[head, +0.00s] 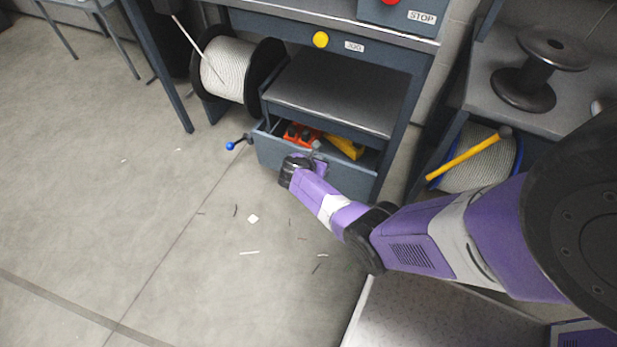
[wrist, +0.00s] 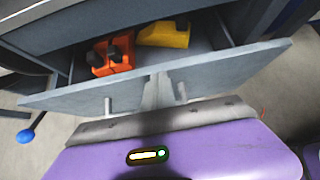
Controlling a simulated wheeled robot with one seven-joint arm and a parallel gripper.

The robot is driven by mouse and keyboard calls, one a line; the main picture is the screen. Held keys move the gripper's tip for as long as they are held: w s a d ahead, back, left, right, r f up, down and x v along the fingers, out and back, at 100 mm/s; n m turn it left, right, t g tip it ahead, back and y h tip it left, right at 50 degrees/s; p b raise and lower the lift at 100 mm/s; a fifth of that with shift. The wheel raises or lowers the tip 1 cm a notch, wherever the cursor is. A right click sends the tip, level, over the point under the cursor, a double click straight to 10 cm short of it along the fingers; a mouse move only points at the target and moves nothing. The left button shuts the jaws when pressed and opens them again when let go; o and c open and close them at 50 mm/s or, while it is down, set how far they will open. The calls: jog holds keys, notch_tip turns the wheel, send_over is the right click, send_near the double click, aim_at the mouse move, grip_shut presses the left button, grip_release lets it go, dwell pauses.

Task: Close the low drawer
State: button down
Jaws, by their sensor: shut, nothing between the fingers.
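The low drawer (head: 270,151) is a grey-blue drawer under the bench, pulled partly out, so its inside shows from above. Its front panel crosses the wrist view (wrist: 235,72), with two short handle posts showing below its top edge. An orange thing with black parts (head: 301,133) and a yellow thing (head: 345,146) lie inside; both also show in the wrist view. My gripper (head: 318,157) is at the drawer front, near its middle, with its fingers shut and empty. In the wrist view the fingers (wrist: 158,90) reach the panel between the posts; contact is unclear.
A blue-knobbed lever (head: 231,146) sticks out left of the drawer. A cable reel (head: 228,70) stands left of the cabinet. A yellow-handled hammer (head: 465,158) and another reel are at the right. The floor in front is open, with small scraps.

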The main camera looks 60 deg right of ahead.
jog(key=d+b, duration=0.2)
jog(key=d, duration=0.8)
jog(key=shift+w, duration=0.2)
jog(key=shift+d+r+b, duration=0.2)
jog(key=shift+r+b, duration=0.05)
jog(key=shift+b, duration=0.05)
jog(key=a+r+p, duration=0.6)
jog(key=a+p, duration=0.2)
jog(key=a, duration=0.4)
jog(key=shift+s+a, duration=0.25)
jog(key=shift+a, duration=0.05)
